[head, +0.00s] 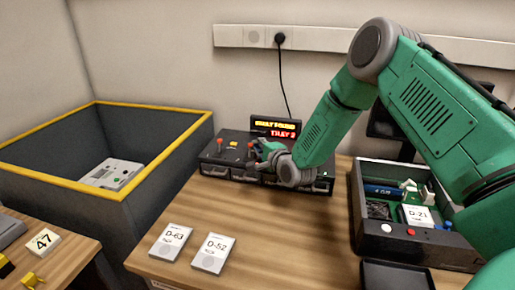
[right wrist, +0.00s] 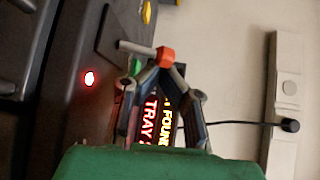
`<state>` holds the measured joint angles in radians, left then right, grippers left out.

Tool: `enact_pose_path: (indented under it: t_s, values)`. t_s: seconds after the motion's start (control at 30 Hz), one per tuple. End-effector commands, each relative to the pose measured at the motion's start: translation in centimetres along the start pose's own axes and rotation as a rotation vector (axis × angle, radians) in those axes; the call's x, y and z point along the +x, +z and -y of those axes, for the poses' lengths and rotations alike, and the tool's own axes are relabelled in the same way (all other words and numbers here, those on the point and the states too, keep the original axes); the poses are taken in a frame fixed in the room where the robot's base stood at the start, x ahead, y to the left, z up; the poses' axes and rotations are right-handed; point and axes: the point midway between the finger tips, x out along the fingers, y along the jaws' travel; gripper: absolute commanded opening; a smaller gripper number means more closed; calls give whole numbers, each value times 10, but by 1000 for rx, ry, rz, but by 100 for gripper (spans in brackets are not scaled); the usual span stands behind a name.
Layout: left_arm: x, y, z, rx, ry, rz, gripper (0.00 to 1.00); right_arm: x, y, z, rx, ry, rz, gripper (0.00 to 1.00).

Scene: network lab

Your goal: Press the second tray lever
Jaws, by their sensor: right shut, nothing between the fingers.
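A dark tray unit (head: 222,169) stands on the wooden table against the wall, with levers on its top. One lever with a red knob (head: 220,142) is at its left. My right gripper (head: 257,148) is shut and empty over the middle of the unit. In the right wrist view its fingertips (right wrist: 150,74) are close to a lever with an orange-red knob (right wrist: 167,57); I cannot tell whether they touch. The display (head: 275,127) behind shows a yellow line ending in "FOUND" and a red line with "TRAY 2". My left gripper is not in view.
A dark bin with a yellow rim (head: 150,168) stands left, holding a pale device (head: 112,173). Cards D-63 (head: 171,241) and D-52 (head: 213,253) lie in front. An open box (head: 400,246) with parts is at the right. A red light (right wrist: 89,78) glows on the unit.

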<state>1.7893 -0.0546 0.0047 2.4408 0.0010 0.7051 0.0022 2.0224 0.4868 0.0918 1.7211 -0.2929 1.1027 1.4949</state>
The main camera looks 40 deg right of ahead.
Motion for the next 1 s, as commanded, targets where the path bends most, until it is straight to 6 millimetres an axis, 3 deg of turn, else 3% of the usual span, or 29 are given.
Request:
enact_pose_path:
  t_s: [0.63, 1.0]
  values:
    - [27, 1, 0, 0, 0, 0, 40, -7, 7, -1, -167, -175, 0, 0]
    - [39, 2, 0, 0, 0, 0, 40, -14, 14, 1, -161, -171, 0, 0]
